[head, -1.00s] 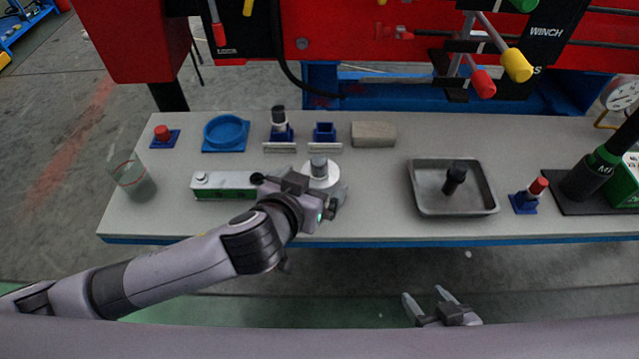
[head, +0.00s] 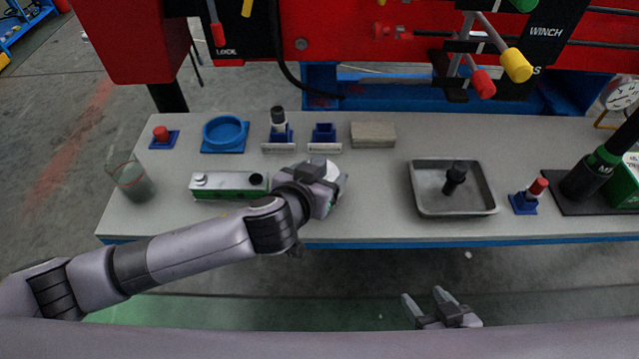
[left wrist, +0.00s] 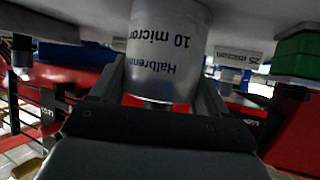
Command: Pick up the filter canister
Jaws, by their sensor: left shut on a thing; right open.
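The filter canister (left wrist: 172,45) is a silver cylinder lettered "10 micron", upside down in the left wrist view. In the head view only a pale part of it (head: 332,170) shows beside my left gripper (head: 325,184), which covers most of it. My right gripper (head: 432,305) is open and empty, in front of the bench.
A green and white box (head: 228,185) lies just left of the canister. Behind stand small blue holders with labels (head: 324,134) and a grey block (head: 373,134). A grey tray (head: 418,205) stands to the right, a clear cup (head: 130,180) at far left. Red machinery rises behind the bench (head: 375,215).

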